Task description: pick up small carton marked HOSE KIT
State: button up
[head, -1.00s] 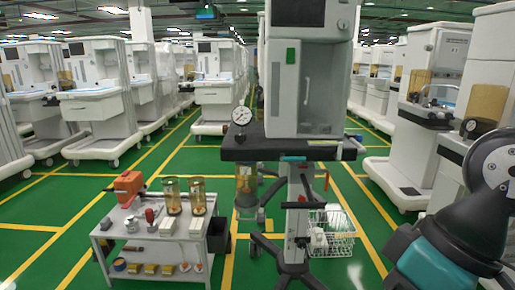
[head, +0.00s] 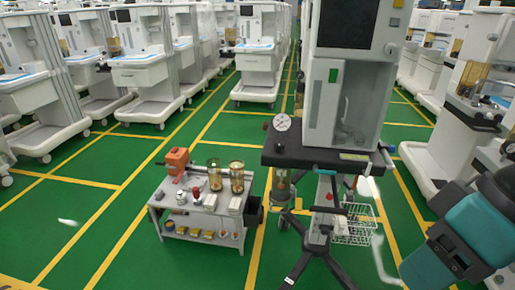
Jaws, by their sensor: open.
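A low grey-white work table (head: 171,221) stands on the green floor left of centre. My gripper is out of view; only teal and dark links of my arm show at the lower right, well apart from the table.
An orange tool (head: 177,160) and two amber canisters (head: 215,176) (head: 237,178) stand along the table's back. A tall anaesthesia cart (head: 340,100) with a wire basket (head: 354,226) stands to the right. Green floor is open left of and in front of the table.

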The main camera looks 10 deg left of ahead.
aim_at(234, 208)
jog(key=u, duration=0.4)
jog(key=i, duration=0.75)
jog(key=u, duration=0.6)
